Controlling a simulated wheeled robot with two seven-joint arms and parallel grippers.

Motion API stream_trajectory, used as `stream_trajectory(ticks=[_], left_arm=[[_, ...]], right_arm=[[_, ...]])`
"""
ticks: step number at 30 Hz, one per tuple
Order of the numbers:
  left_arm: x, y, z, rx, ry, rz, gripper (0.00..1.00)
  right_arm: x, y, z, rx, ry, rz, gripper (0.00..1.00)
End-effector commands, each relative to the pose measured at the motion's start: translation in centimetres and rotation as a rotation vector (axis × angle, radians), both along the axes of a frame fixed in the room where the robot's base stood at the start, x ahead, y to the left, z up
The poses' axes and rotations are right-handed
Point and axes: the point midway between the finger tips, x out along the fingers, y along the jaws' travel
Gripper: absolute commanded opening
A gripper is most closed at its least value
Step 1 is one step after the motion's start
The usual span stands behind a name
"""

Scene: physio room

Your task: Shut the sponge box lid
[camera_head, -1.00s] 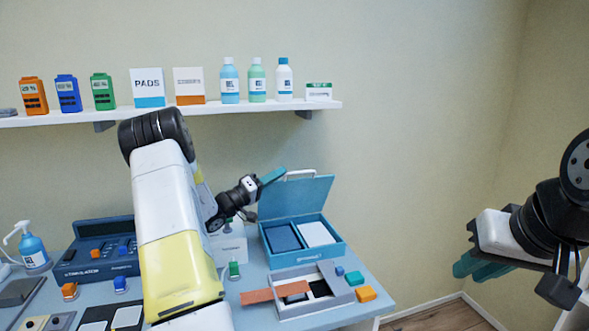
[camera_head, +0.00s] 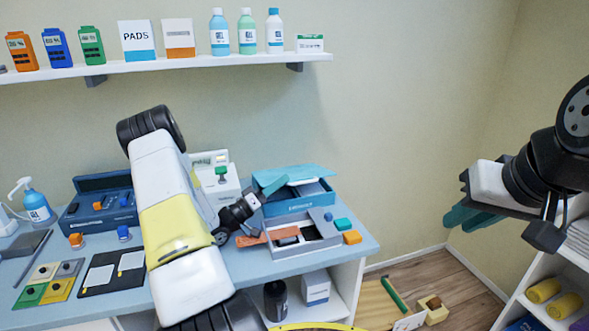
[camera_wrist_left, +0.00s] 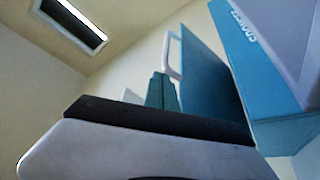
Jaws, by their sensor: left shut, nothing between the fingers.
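The sponge box (camera_head: 300,205) is a blue box at the back right of the table. Its blue lid (camera_head: 305,172) is tilted low over it, with a gap at the front where the contents still show. In the left wrist view the lid (camera_wrist_left: 205,70) stands beside the box body (camera_wrist_left: 262,65), with a pale handle (camera_wrist_left: 172,52) on its edge. My left gripper (camera_head: 271,185) is shut and empty at the lid's left front; its teal fingers (camera_wrist_left: 162,92) are close to the lid. I cannot tell whether they touch. My right gripper (camera_head: 470,217) hangs well to the right, away from the box.
A grey compartment tray (camera_head: 320,235) with an orange-brown lid (camera_head: 250,240) is right in front of the box. Teal (camera_head: 342,224) and orange (camera_head: 352,237) blocks lie beside it. A white shelf (camera_head: 210,62) with bottles runs above.

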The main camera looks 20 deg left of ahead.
Motion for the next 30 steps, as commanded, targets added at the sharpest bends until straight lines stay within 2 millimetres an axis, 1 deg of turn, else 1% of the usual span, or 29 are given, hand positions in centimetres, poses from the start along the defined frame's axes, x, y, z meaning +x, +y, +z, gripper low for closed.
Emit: stream_trajectory(ticks=[3,7,22,26,29,30], left_arm=[[-0.2,-0.1,-0.7,-0.001,0.001,0.0,0.0],[-0.3,-0.2,-1.1,-0.001,0.001,0.0,0.0],[-0.3,-0.2,-1.0,0.0,0.0,0.0,0.0],[-0.3,-0.1,0.1,0.002,-0.002,0.0,0.0],[-0.3,-0.1,2.0,0.003,-0.005,0.001,0.0],[-0.3,-0.1,2.9,0.003,-0.005,0.001,0.0]], right_arm=[[0.0,0.0,0.0,0.0,0.0,0.0,0.19],[0.0,0.0,0.0,0.0,0.0,0.0,0.19],[0.0,0.0,0.0,0.0,0.0,0.0,0.19],[0.0,0.0,0.0,0.0,0.0,0.0,0.19],[0.0,0.0,0.0,0.0,0.0,0.0,0.19],[0.0,0.0,0.0,0.0,0.0,0.0,0.19]])
